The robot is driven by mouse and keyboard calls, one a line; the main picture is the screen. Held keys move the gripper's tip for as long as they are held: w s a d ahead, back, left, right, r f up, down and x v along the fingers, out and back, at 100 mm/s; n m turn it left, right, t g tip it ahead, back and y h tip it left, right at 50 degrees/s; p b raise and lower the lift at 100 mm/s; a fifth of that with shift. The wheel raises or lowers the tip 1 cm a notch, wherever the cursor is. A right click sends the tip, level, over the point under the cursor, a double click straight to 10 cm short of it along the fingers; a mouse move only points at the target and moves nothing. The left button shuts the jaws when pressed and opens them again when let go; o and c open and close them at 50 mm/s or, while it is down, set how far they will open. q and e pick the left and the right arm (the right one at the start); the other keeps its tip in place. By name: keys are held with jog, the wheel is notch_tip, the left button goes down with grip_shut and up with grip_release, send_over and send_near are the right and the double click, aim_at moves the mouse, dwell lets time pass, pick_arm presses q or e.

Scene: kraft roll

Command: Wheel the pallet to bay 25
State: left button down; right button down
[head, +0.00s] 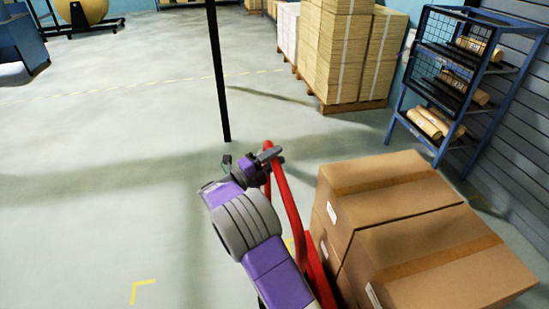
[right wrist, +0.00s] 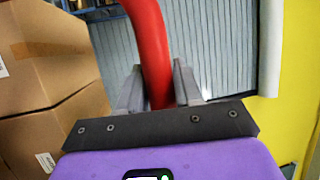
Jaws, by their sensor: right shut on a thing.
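My right gripper (head: 268,156) is shut on the red handle (head: 289,205) of a pallet truck, near the handle's upper end. In the right wrist view the red handle (right wrist: 152,40) runs between the two grey fingers of the right gripper (right wrist: 158,85). Brown taped cartons (head: 390,180) are stacked at lower right, just beside the handle; they also show at the left of the right wrist view (right wrist: 45,60). The pallet under them is hidden. A yellow corner mark (head: 143,284) lies on the floor at lower left; no bay number is readable. My left gripper is out of view.
A dark upright post (head: 217,75) stands ahead. Pale stacks (head: 345,50) on wooden pallets stand at the back. A blue rack (head: 465,70) with wrapped rolls stands by the right wall. A blue cabinet (head: 22,42) is at far left. The floor at left is clear.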

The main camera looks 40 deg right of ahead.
jog(key=shift+w+a+b, duration=0.1)
jog(key=shift+w+a, duration=0.2)
jog(key=shift+a, duration=0.4)
jog(key=shift+w+a+b, duration=0.15)
jog(key=shift+w+a, duration=0.15)
jog(key=shift+a, duration=0.45)
jog(key=shift+w+a+b, duration=0.1)
jog(key=shift+w+a, duration=0.2)
jog(key=shift+a, duration=0.4)
jog(key=c, duration=1)
grip_release()
jog(key=shift+a, duration=0.1)
jog(key=shift+o, duration=0.8)
jog(key=shift+s+d, duration=0.1)
jog(key=shift+d, duration=0.25)
jog(key=shift+a, duration=0.1)
jog(key=a+f, duration=0.1)
jog(key=a, duration=0.7)
jog(key=shift+f, duration=0.25)
